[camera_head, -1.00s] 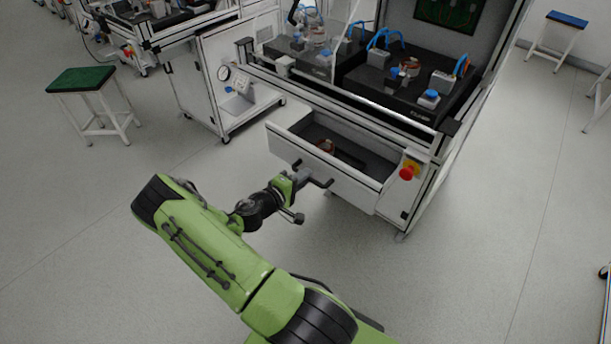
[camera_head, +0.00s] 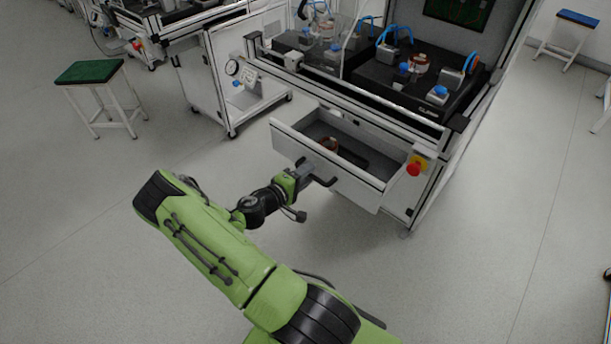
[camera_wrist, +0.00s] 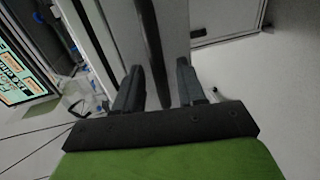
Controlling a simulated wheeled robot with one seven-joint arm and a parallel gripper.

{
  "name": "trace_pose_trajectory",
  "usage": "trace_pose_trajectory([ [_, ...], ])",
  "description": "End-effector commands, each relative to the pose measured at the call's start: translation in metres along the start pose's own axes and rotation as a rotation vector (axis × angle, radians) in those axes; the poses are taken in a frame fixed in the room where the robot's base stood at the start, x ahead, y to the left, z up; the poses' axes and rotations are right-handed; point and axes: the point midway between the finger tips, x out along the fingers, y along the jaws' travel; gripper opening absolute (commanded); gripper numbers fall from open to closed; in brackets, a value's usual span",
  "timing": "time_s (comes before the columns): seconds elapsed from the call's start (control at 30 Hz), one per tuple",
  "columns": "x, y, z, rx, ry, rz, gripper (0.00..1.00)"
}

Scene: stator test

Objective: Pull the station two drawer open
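The drawer (camera_head: 335,178) with a light front is open and sticks out below the bench of the near station. A dark bar handle (camera_head: 325,180) is on its front; it also shows in the wrist view (camera_wrist: 152,45). My gripper (camera_head: 305,176) is at this handle. In the wrist view my gripper's two dark fingers (camera_wrist: 158,85) stand on either side of the bar, close about it; the exact contact is hard to see. A small copper-coloured part (camera_head: 329,144) lies inside the drawer.
A red stop button (camera_head: 413,169) on a yellow plate is on the cabinet right of the drawer. Black fixtures (camera_head: 400,92) stand on the bench above. A green-topped stool (camera_head: 88,72) is at left. The floor in front of the drawer is clear.

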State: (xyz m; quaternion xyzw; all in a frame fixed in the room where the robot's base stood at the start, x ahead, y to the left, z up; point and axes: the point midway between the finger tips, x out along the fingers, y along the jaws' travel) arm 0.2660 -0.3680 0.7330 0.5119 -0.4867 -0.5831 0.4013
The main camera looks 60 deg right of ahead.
Motion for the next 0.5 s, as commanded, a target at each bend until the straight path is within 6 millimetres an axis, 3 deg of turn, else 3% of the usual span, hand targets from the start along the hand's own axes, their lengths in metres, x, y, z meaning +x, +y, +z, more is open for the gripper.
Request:
trace_pose_trajectory([
  [0.17,-0.011,0.001,-0.001,-0.002,0.002,-0.001,0.40],
  [0.5,-0.104,0.003,-0.002,-0.001,0.008,-0.001,0.40],
])
